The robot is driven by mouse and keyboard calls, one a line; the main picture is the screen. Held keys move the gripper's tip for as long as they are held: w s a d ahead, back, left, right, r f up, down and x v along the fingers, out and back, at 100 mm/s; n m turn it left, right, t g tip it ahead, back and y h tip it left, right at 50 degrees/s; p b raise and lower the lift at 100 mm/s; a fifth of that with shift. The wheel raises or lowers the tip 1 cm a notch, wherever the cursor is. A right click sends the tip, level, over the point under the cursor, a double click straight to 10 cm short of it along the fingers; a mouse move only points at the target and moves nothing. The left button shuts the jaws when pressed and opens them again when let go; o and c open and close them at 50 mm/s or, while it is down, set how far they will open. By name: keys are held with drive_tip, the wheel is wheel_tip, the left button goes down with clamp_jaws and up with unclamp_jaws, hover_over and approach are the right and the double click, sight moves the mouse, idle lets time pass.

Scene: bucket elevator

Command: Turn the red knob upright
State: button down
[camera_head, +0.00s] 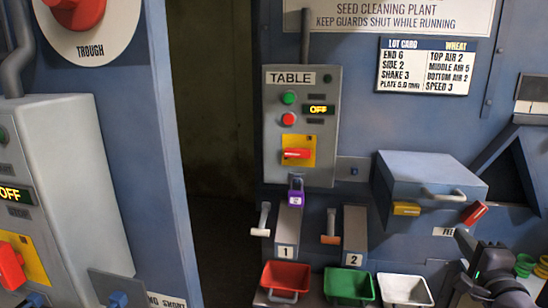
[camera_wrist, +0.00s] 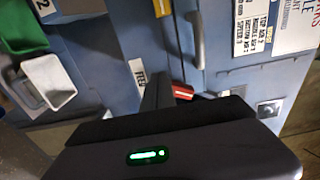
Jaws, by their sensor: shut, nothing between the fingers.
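Several red knobs show. On the TABLE box, a red knob (camera_head: 297,153) lies level across a yellow plate. Another red knob (camera_head: 10,266), on the box at the left edge, stands roughly upright with a slight tilt. A tilted red piece (camera_head: 474,212) sits on the machine near the FEED label; in the wrist view the red piece (camera_wrist: 183,91) shows just beyond the fingers, partly hidden. My gripper (camera_head: 463,240) is shut and empty, just below and left of that red piece, apparently apart from it. In the wrist view my gripper (camera_wrist: 158,88) is seen from behind, its fingertips hard to make out.
A blue-grey box (camera_head: 425,170) with a bar handle juts out above the gripper, with a yellow block (camera_head: 406,209) below it. Red (camera_head: 285,278), green (camera_head: 349,285) and white (camera_head: 404,290) bins stand to the left. A purple padlock (camera_head: 296,192) hangs under the TABLE box.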

sight(473, 214)
drive_tip(key=w+n+p, duration=0.1)
drive_tip(key=n+p, duration=0.1)
drive_tip(key=p, duration=0.1)
drive_tip(key=w+n+p, duration=0.1)
drive_tip(key=n+p, duration=0.1)
drive_tip(key=p, duration=0.1)
drive_tip(key=w+d+r+n+p, duration=0.1)
drive_tip(key=p, duration=0.2)
drive_tip(key=shift+w+d+r+n, duration=0.1)
drive_tip(key=shift+w+n, duration=0.2)
drive_tip(key=shift+n, duration=0.1)
drive_tip(key=shift+w, duration=0.15)
drive_tip(key=shift+d+r, duration=0.25)
drive_tip(key=shift+d, duration=0.35)
idle(1.0)
